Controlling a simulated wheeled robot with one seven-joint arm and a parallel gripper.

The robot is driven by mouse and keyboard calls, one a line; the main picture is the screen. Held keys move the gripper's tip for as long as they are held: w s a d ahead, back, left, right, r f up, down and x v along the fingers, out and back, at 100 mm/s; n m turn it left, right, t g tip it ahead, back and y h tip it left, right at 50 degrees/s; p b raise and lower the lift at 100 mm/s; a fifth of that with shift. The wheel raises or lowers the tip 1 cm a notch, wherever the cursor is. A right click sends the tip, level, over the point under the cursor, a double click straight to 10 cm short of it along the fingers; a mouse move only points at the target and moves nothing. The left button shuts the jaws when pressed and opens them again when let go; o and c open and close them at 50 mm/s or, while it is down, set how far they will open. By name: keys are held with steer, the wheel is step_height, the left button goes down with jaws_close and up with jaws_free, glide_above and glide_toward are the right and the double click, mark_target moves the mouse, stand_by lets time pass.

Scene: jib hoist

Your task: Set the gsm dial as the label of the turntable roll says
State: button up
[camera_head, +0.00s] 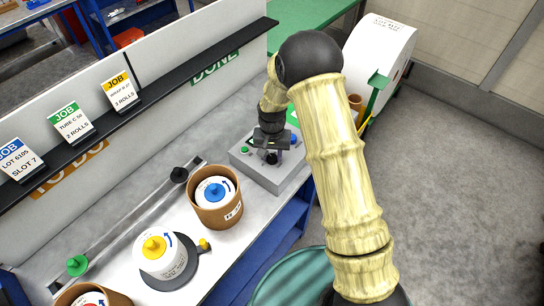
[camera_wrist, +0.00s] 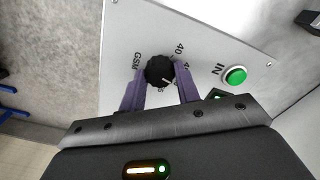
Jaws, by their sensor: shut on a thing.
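The gsm dial (camera_wrist: 160,71) is a black ribbed knob on a pale panel, with "GSM" and "40" printed around it; other numbers are partly hidden. A pale pointer line on the knob faces lower right in the wrist view. My gripper (camera_wrist: 159,84) is shut on the dial, one purple finger on each side. In the head view my gripper (camera_head: 271,145) is over the grey control box (camera_head: 290,180), and the dial is mostly hidden. The turntable roll (camera_head: 160,262) is white with a yellow knob on top and sits on a dark disc; I cannot read a label on it.
A green button (camera_wrist: 235,75) marked "IN" is close beside the dial. A brown pot with a blue-knobbed roll (camera_head: 214,190) stands between turntable and box. Job cards (camera_head: 70,124) stand on the black ledge (camera_head: 150,100). A large white roll (camera_head: 380,50) stands behind my arm.

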mark_target(272, 157)
steer(key=shift+a+m, duration=0.1)
steer(key=shift+m, duration=0.8)
steer(key=o, duration=1)
steer(key=shift+r+b, duration=0.25)
steer(key=shift+b, duration=0.1)
step_height(272, 157, up, 17)
steer(key=b, duration=0.3)
